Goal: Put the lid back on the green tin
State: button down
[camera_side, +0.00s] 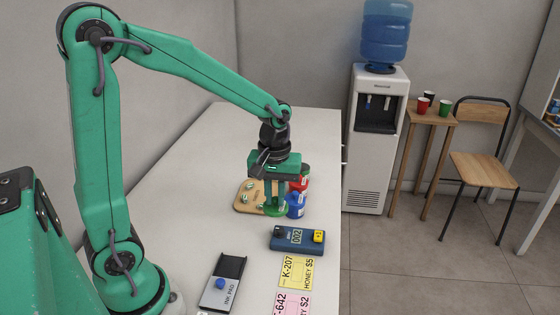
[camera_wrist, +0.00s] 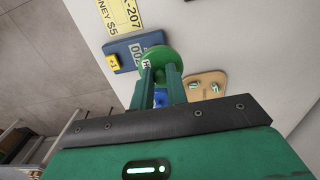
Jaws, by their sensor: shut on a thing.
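My gripper (camera_side: 274,200) points down at the counter, its fingers closed on a round green piece (camera_side: 275,211). In the wrist view the fingertips (camera_wrist: 160,71) meet this piece, seen as a green disc (camera_wrist: 161,55). It looks like the green lid; a small pale mark with dark lettering shows at its edge. The fingers hide part of it, and I cannot tell the green tin apart from it or whether the two touch. A blue tin (camera_side: 297,207) stands just to its right, and a red tin (camera_side: 304,182) stands behind.
A wooden board (camera_side: 243,199) with small green-and-white pieces lies left of my gripper. A dark blue device (camera_side: 290,239) with a yellow part, a yellow card (camera_side: 298,272), a pink card (camera_side: 292,303) and an ink pad (camera_side: 222,283) lie nearer. The counter (camera_side: 298,130) is clear behind.

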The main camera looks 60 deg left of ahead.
jog(key=w+a, duration=1.9)
jog(key=w, duration=0.4)
jog(key=shift+w+f, duration=0.15)
jog(key=shift+f, duration=0.25)
jog(key=shift+f, duration=0.15)
jog(key=shift+d+f, duration=0.1)
jog(key=shift+f, duration=2.95)
jog(key=shift+f, duration=0.2)
jog(key=c, duration=0.8)
grip_release()
jog(key=shift+c, duration=0.2)
